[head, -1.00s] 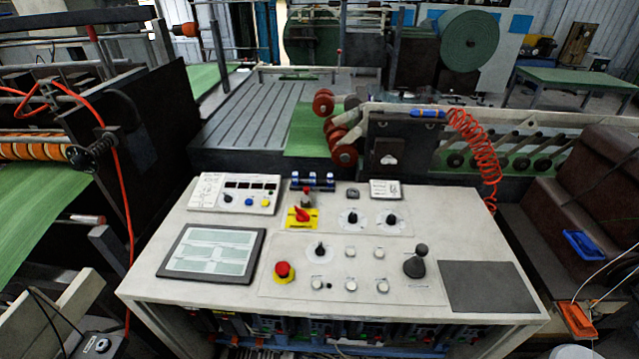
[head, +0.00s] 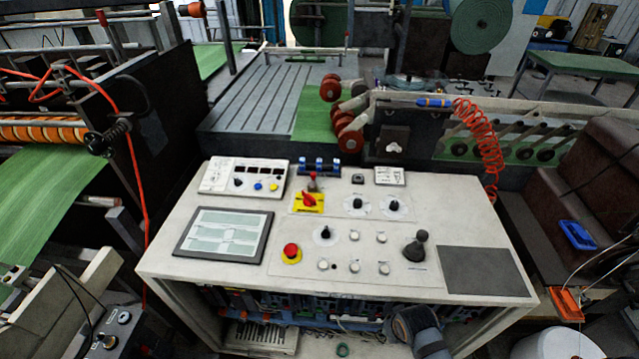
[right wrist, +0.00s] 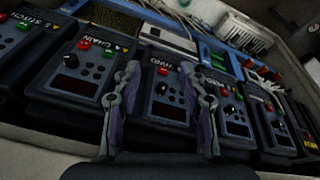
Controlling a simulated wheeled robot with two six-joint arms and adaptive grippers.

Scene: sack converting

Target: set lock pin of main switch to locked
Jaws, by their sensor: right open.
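The main switch (head: 309,200), a red rotary handle on a yellow plate, sits on the upper middle of the console top. A small upright pin with a red tip (head: 312,181) stands right behind it; it looks like the lock pin, but its setting is too small to tell. My right arm shows at the bottom of the head view, low in front of the console. In the right wrist view my right gripper (right wrist: 160,112) is open and empty, facing the drive units under the console top. My left gripper is not in view.
The console top (head: 195,279) also carries a red emergency stop (head: 291,252), a touch screen (head: 224,234), several knobs and a dark joystick (head: 415,247). Below its front edge are dark drive units (right wrist: 75,80). A coiled red hose (head: 476,135) hangs at the back right.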

